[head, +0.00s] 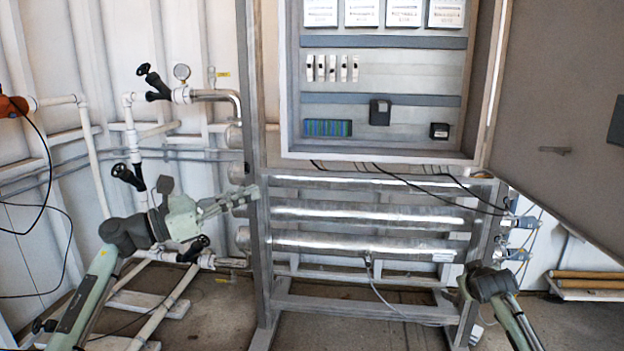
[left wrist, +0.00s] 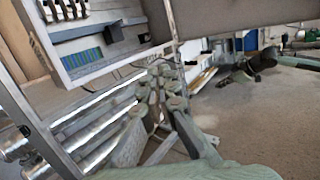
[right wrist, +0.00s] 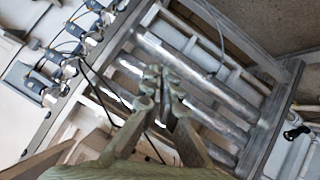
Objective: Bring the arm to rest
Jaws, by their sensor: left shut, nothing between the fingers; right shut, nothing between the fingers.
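My left gripper (head: 250,193) is shut and empty. It points right, in front of the left post of the metal frame (head: 262,250) in the head view; I cannot tell whether it touches the post. Its closed fingers also show in the left wrist view (left wrist: 166,82). My right arm (head: 495,288) comes in at the lower right of the head view, by the frame's right post, with its fingers not clearly visible there. In the right wrist view my right gripper (right wrist: 160,78) is shut and empty, with the steel tubes behind it.
The frame carries several horizontal steel tubes (head: 365,215) and an open control cabinet (head: 380,140) above. Its door (head: 565,120) hangs open at right. White pipes with a black-handled valve (head: 155,85) and a gauge (head: 182,72) stand at left. Cables hang below the cabinet.

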